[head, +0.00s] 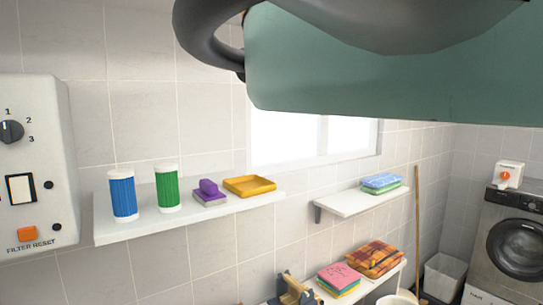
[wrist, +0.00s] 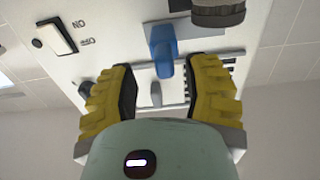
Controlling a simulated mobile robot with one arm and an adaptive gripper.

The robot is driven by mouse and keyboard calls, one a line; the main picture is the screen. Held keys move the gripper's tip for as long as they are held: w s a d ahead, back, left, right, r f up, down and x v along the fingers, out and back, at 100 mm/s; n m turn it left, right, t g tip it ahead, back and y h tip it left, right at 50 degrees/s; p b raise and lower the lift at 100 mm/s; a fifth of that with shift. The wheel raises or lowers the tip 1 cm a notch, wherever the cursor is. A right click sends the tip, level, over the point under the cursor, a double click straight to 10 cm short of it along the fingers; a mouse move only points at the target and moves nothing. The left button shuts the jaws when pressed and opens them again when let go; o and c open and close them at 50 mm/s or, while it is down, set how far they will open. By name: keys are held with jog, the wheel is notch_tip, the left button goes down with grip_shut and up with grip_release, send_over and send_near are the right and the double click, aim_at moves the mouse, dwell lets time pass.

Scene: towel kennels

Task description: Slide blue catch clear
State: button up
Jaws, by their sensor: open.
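The blue catch (wrist: 162,46) shows in the wrist view on a pale panel (wrist: 110,30), at the top centre. It lies just beyond and between the two yellow fingers of my gripper (wrist: 163,72). The fingers are spread apart with a gap on each side of the catch, and I see no clear contact. A small grey peg (wrist: 156,94) shows below the catch, between the fingers. In the head view my arm crosses the top, and neither my gripper nor the catch shows there.
In the wrist view a dark knob (wrist: 218,12) sits close right of the catch, and a rocker switch (wrist: 56,38) sits left. In the head view a control box (head: 35,170) is at left, beside a shelf (head: 150,228) with blue and green cylinders. A washing machine (head: 512,245) stands far right.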

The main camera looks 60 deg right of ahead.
jog(key=v, duration=0.3)
jog(key=shift+s+a, duration=0.1)
jog(key=shift+s, duration=0.1)
